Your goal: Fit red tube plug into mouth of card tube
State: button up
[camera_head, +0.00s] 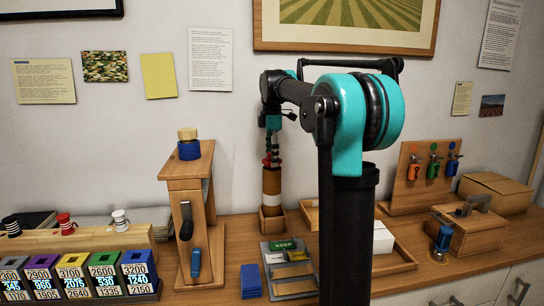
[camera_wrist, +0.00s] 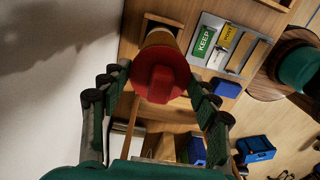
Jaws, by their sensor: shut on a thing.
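The red tube plug (camera_wrist: 160,82) has a round flange and a raised grip facing the wrist camera. It also shows in the head view (camera_head: 271,161), at the top end of the card tube. The brown card tube (camera_head: 271,187) stands upright in a small wooden holder (camera_head: 271,221); part of it shows behind the plug in the wrist view (camera_wrist: 160,37). My gripper (camera_head: 271,152) is above the tube, shut on the plug, with fingers on either side of it. The plug's flange hides the tube mouth, so I cannot tell how deep the plug sits.
A wooden stand (camera_head: 187,215) is left of the tube. A grey tray with labelled cards (camera_head: 286,266) lies in front, beside a blue block (camera_head: 251,280). An open wooden tray (camera_head: 405,262) is to the right. The wall is close behind the tube.

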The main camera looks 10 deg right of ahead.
jog(key=shift+f, duration=1.05)
jog(key=o, duration=1)
notch_tip(320, 180, up, 12)
jog(key=shift+r, duration=0.1)
